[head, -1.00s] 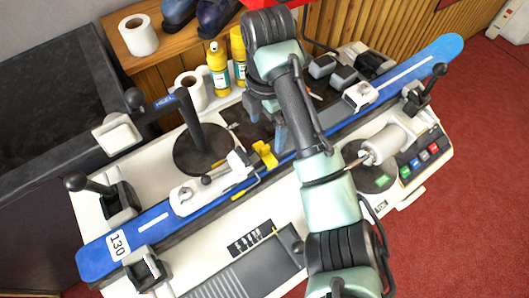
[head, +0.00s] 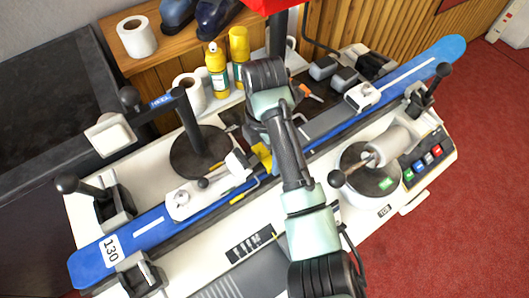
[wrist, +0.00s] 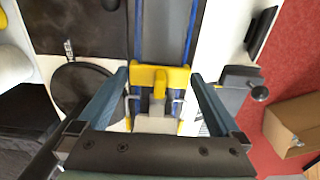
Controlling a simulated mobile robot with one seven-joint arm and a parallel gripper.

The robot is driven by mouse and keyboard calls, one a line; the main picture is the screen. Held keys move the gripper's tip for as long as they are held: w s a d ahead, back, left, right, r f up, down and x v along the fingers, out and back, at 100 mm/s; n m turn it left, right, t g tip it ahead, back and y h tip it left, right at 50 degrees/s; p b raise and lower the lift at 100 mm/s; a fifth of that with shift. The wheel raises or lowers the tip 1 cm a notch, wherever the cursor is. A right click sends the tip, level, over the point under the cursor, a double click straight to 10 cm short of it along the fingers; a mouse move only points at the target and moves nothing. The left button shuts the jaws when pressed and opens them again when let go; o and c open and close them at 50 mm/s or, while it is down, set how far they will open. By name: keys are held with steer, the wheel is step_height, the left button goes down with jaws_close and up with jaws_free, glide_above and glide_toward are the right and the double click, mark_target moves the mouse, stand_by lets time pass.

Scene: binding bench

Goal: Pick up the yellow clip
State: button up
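The yellow clip (head: 262,155) sits on the blue ski (head: 190,206) at the binding, near the middle of the bench. In the wrist view the yellow clip (wrist: 160,76) spans most of the gap between my fingers. My gripper (wrist: 159,76) is open, with one finger on each side of the clip and only narrow gaps to it. In the head view my arm covers part of the clip and hides most of the fingers.
A black post on a round base (head: 200,150) stands just left of the clip. Clamps with black knobs hold both ski ends. A white roller (head: 388,147) and coloured buttons are at the right. Yellow bottles (head: 217,68) and paper rolls stand behind.

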steer(key=c, duration=1)
steer(key=shift+r, duration=0.1)
step_height(320, 180, up, 9)
steer(key=p, duration=0.3)
steer(key=shift+r, duration=0.2)
steer(key=shift+r+p, duration=3.25)
steer(key=shift+p, duration=0.2)
